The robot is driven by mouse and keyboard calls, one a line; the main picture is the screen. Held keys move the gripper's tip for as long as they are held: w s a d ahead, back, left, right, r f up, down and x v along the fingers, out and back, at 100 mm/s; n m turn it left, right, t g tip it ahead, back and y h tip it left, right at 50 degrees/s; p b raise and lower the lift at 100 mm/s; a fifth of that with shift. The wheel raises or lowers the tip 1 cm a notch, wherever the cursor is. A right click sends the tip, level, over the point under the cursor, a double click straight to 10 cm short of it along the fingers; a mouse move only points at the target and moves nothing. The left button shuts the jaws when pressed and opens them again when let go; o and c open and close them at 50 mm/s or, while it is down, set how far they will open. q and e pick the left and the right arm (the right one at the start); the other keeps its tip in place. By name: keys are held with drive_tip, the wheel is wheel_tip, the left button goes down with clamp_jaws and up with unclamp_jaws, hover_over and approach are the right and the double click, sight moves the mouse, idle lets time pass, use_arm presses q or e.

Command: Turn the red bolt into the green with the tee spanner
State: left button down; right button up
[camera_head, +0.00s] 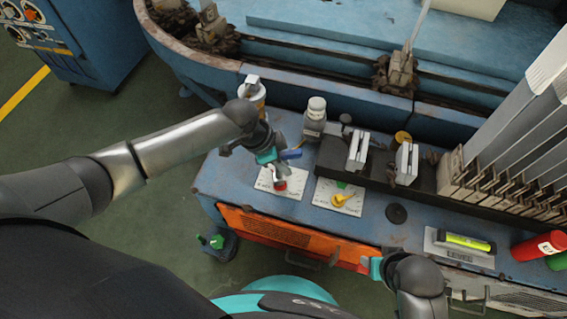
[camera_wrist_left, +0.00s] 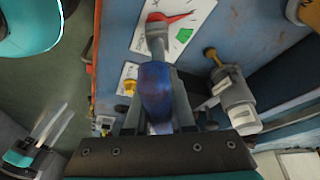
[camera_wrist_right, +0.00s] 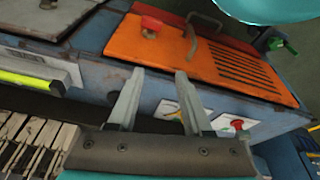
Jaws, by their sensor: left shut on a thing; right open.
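My left gripper (camera_head: 274,166) is shut on the blue handle of the tee spanner (camera_head: 291,154). The handle (camera_wrist_left: 157,95) fills the space between the fingers in the left wrist view. The spanner's metal socket end is over the red bolt (camera_head: 281,186) on a white card (camera_head: 262,182); whether it is fully seated I cannot tell. The bolt's red pointer (camera_wrist_left: 176,19) sticks out beside the socket, apart from the green patch (camera_wrist_left: 184,35) on the card. My right gripper (camera_wrist_right: 153,78) is open and empty beside the bench's orange front.
A second card (camera_head: 352,205) carries a yellow pointer (camera_head: 342,199). A grey bottle (camera_head: 315,118) and a white container (camera_head: 252,92) stand behind. A dark rail (camera_head: 335,160) holds clamps. A level (camera_head: 466,242) and red can (camera_head: 538,246) lie at the right.

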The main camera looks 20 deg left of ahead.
use_arm(q)
drive_tip(key=m+g+b, duration=0.1)
drive_tip(key=m, duration=0.3)
drive_tip(key=shift+s+h, duration=0.1)
drive_tip(key=shift+h, duration=0.2)
drive_tip(key=shift+s+d+m+g+b, duration=0.15)
drive_tip(key=shift+m+g+b, duration=0.3)
drive_tip(key=shift+m+g, duration=0.65)
drive_tip(key=shift+s+m+b, duration=0.15)
drive_tip(key=shift+m+b, duration=0.3)
drive_tip(key=shift+m, duration=1.05)
use_arm(e)
drive_tip(key=shift+t, duration=0.5)
drive_tip(key=shift+w+r, duration=0.2)
drive_tip(key=shift+r, duration=1.25)
drive_tip(key=shift+w+r, duration=0.2)
drive_tip(key=shift+r, duration=1.25)
use_arm(q)
drive_tip(key=shift+r, duration=0.1)
use_arm(e)
drive_tip(key=shift+r, duration=0.3)
use_arm(q)
drive_tip(key=shift+n+p, duration=0.6)
drive_tip(key=shift+p, duration=0.4)
use_arm(e)
drive_tip(key=shift+r, duration=0.75)
